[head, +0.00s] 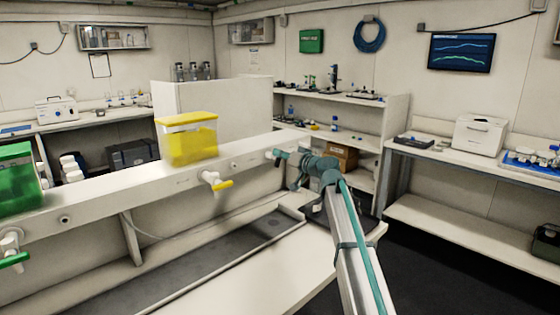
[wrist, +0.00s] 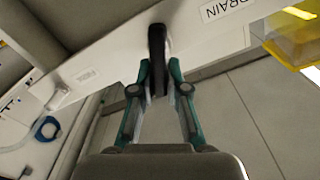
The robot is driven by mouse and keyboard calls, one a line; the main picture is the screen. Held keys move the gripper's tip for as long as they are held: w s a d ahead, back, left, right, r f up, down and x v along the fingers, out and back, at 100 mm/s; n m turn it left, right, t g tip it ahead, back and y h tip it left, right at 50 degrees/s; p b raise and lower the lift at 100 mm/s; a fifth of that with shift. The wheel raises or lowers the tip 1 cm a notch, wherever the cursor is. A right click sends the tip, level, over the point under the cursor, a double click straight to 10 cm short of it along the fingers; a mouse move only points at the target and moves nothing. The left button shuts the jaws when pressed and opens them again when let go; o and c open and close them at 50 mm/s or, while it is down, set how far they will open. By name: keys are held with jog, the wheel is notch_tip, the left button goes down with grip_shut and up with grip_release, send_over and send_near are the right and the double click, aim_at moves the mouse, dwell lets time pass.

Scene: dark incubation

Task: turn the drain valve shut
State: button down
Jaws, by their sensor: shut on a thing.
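The drain valve's black lever (wrist: 157,45) shows in the wrist view, against the white beam beside a label reading DRAIN (wrist: 226,8). My gripper (wrist: 159,78) is shut on this lever, one teal finger on each side of it. In the head view my gripper (head: 284,156) is at the right end of the white beam (head: 110,192). There the lever is too small and too covered by the gripper to make out. I cannot tell from these frames how far the valve is turned.
A yellow-handled valve (head: 221,185) sits on the beam left of my gripper, below a yellow tank (head: 190,140). A green-handled valve (head: 14,259) and green tank (head: 18,180) are at far left. A grey trough (head: 190,270) runs below. Shelves (head: 345,137) stand behind.

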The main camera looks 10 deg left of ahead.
jog(key=m, duration=0.1)
jog(key=f+m+b, duration=0.1)
jog(key=shift+d+m, duration=0.1)
jog(key=shift+m, duration=0.3)
jog(key=m, duration=0.3)
jog(key=shift+w+d+f+m, duration=0.1)
jog(key=shift+f+m, duration=0.1)
jog(key=shift+m, duration=0.2)
jog(key=shift+f+m+p, duration=0.2)
jog(key=shift+m+p, duration=0.05)
jog(key=shift+m, duration=1.3)
jog(key=shift+f+m+p, duration=0.2)
jog(key=shift+m, duration=1.35)
